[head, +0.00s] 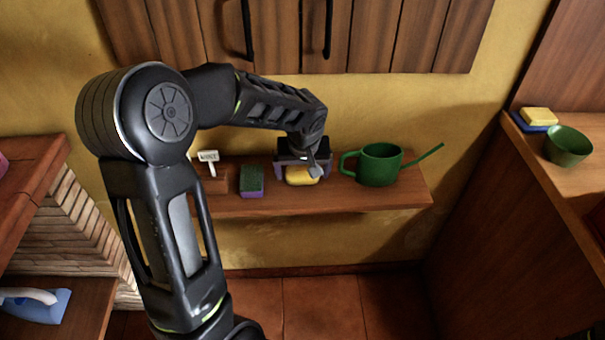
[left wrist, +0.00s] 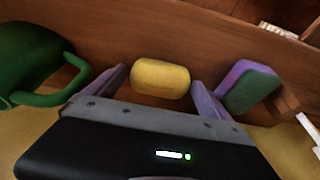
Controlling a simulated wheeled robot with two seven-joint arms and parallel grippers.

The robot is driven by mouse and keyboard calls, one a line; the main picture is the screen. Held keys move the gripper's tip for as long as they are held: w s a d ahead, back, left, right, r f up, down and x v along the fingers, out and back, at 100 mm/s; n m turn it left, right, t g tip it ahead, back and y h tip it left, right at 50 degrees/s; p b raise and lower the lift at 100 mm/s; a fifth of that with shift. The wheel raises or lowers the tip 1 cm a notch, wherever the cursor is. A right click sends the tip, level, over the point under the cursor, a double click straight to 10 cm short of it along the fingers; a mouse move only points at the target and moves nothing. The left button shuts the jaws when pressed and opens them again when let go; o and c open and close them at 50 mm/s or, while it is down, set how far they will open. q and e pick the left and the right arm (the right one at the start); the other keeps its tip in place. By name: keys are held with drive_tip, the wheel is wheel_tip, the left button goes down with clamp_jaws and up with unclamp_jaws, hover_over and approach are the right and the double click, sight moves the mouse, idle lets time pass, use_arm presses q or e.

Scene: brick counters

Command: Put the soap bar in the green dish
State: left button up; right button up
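A yellow rounded soap bar (head: 301,177) lies on the narrow wooden shelf below the cabinet. It also shows in the left wrist view (left wrist: 160,78). My left gripper (head: 301,168) is right at the soap bar. In the left wrist view its two purple fingers (left wrist: 160,86) stand apart, one on each side of the soap, with gaps showing. The green dish (head: 569,147), a small round bowl, stands on the right-hand counter and looks empty. My right gripper is not seen.
On the shelf (head: 335,204), a green watering can (head: 379,164) stands close right of the gripper. A green-purple sponge (head: 251,181) and a small sign (head: 208,158) stand left. A yellow block (head: 539,116) on a blue base sits beside the dish.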

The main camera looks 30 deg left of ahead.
sight(303, 172)
use_arm(q)
drive_tip(key=c, duration=1.4)
drive_tip(key=shift+o, duration=0.2)
wheel_tip(303, 172, up, 10)
drive_tip(key=shift+p, duration=0.3)
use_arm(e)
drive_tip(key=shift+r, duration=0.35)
